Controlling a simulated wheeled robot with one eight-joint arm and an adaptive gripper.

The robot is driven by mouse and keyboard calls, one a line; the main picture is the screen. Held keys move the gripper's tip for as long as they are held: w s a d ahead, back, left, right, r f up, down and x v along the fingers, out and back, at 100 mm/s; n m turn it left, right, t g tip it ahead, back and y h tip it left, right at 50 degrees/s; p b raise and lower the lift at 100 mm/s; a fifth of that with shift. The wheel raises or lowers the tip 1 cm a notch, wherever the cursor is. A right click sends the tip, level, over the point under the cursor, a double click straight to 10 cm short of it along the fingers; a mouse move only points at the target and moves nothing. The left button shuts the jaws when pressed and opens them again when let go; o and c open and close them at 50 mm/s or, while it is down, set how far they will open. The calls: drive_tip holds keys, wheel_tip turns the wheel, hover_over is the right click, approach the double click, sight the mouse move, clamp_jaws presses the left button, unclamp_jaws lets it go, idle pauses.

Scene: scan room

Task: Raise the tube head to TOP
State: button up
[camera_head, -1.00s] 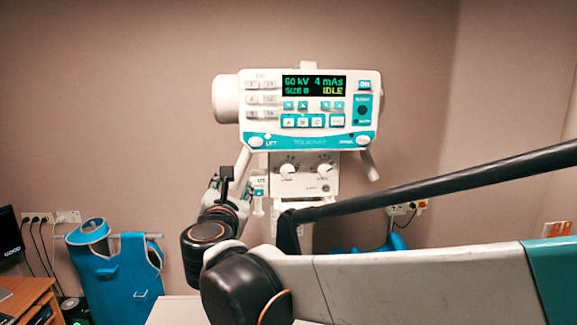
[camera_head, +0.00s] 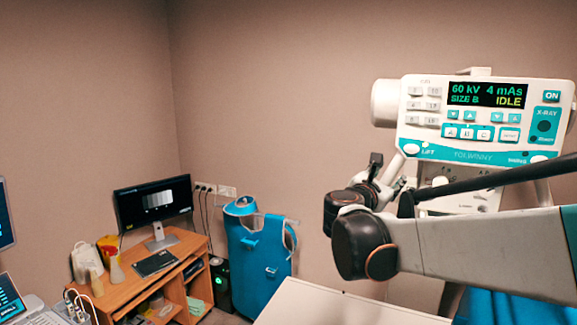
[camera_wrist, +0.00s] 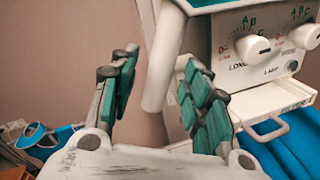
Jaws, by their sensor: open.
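The tube head (camera_head: 485,118) is a white housing with a teal-edged control panel at the right of the head view. Its display reads 60 kV, 4 mAs, SIZE B, IDLE. A LIFT label sits beside a white knob (camera_head: 410,149) at the panel's lower left. In the wrist view, a white handle bar (camera_wrist: 164,60) slants down from the head. My gripper (camera_wrist: 159,64) is open, with its green-padded fingers to either side of the bar in the picture. I cannot tell whether the bar is between them in depth. In the head view my arm partly hides the gripper.
A collimator with two dials (camera_wrist: 270,45) sits under the head, a grey drawer handle below it. A wooden desk (camera_head: 185,262) with a monitor (camera_head: 153,203) stands at left. A blue apron (camera_head: 258,258) hangs beside it. A pale tabletop (camera_head: 345,308) lies below my arm.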

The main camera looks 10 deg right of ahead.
sight(388, 179)
drive_tip(key=shift+x, duration=1.6)
clamp_jaws()
drive_tip(key=shift+s+f+b, duration=0.1)
drive_tip(key=shift+f+b, duration=0.25)
drive_tip(key=shift+b, duration=0.05)
drive_tip(key=shift+r, duration=0.1)
unclamp_jaws()
drive_tip(key=shift+s, duration=0.1)
